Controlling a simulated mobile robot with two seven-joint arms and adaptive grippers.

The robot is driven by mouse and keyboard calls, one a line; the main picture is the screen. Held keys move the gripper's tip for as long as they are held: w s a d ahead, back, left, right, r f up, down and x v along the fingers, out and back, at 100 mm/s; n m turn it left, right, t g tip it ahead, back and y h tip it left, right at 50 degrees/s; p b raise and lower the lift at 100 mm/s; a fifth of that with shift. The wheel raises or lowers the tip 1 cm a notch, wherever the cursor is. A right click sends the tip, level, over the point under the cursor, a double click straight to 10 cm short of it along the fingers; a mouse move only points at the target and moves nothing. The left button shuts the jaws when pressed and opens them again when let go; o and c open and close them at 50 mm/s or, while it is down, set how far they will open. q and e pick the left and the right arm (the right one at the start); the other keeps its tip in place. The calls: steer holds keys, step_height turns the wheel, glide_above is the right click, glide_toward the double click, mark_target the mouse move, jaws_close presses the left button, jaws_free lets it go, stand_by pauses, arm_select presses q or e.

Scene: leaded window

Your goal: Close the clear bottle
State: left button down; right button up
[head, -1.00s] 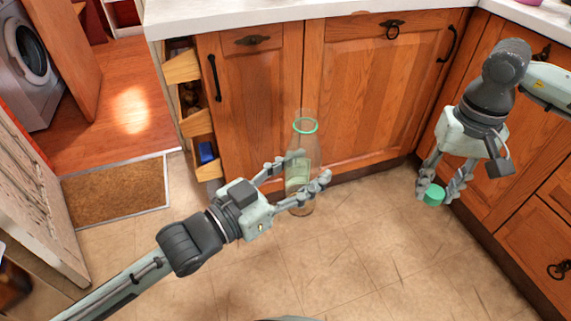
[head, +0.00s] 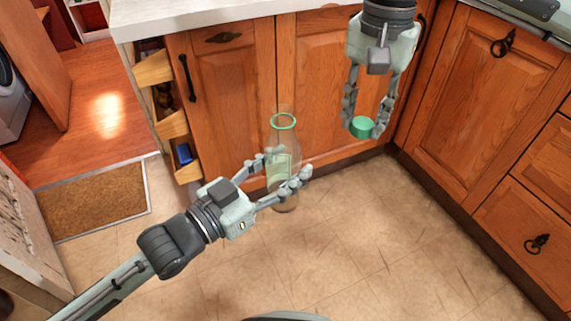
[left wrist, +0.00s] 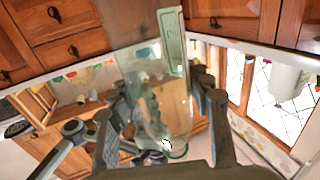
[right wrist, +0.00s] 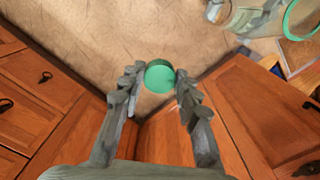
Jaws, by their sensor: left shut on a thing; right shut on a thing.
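The clear bottle (head: 283,165) is upright in the head view, with a green ring around its mouth and a pale label. My left gripper (head: 282,168) is shut on the bottle's body. In the left wrist view the see-through bottle (left wrist: 165,115) lies between the fingers. My right gripper (head: 362,132) is shut on a green cap (head: 361,127), to the right of the bottle and at about the height of its mouth in the picture. The cap (right wrist: 160,77) sits between the fingertips in the right wrist view. The bottle's mouth (right wrist: 301,18) shows at the top right there.
Wooden cabinets (head: 230,100) under a white countertop (head: 200,12) stand behind the bottle. Open drawers (head: 172,125) stick out at the left. A brown doormat (head: 95,200) lies at the left. The tiled floor (head: 370,240) in front is clear.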

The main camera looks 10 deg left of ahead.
mark_target(282, 110)
steer(key=s+a+r+m, duration=0.1)
steer(key=a+r+m, duration=0.1)
steer(key=a+r, duration=0.2)
steer(key=s+a+r+m, duration=0.2)
steer(key=a+r, duration=0.2)
steer(key=s+a+r+m, duration=0.1)
steer(key=a+r+m, duration=0.1)
steer(key=a+r, duration=0.2)
steer(key=shift+s+a+r, duration=0.25)
steer(key=shift+s+r, duration=0.05)
steer(key=shift+f, duration=0.1)
steer(key=shift+f, duration=1.95)
steer(key=shift+f, duration=0.9)
steer(key=shift+a+f, duration=0.1)
steer(key=shift+f, duration=0.5)
